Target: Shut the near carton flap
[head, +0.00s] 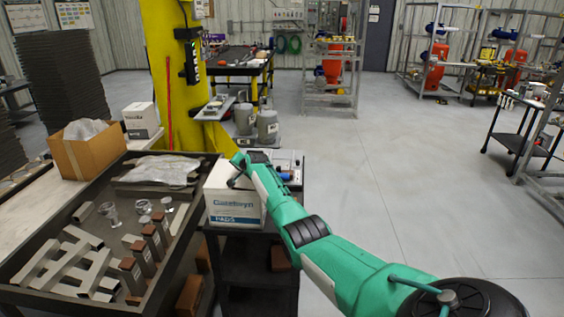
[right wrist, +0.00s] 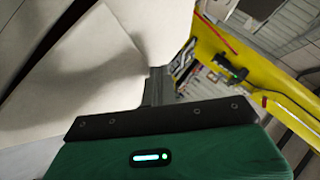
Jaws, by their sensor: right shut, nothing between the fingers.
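The carton (head: 236,210) is a white box with blue lettering, standing on a dark cart in the middle of the head view. A pale flap (head: 216,174) slants up at its left side. My right arm reaches over the carton from the lower right, and its gripper (head: 238,176) is at the carton's top, small and partly hidden. In the right wrist view the gripper (right wrist: 156,86) is shut and empty, close against pale carton panels (right wrist: 85,75). I cannot tell whether it touches them, or which panel is the near flap. My left gripper is out of view.
A dark tray table (head: 178,238) with metal bars and glass jars stands left of the carton. A yellow column (head: 172,80) rises behind it. An open brown carton (head: 88,152) sits at the left.

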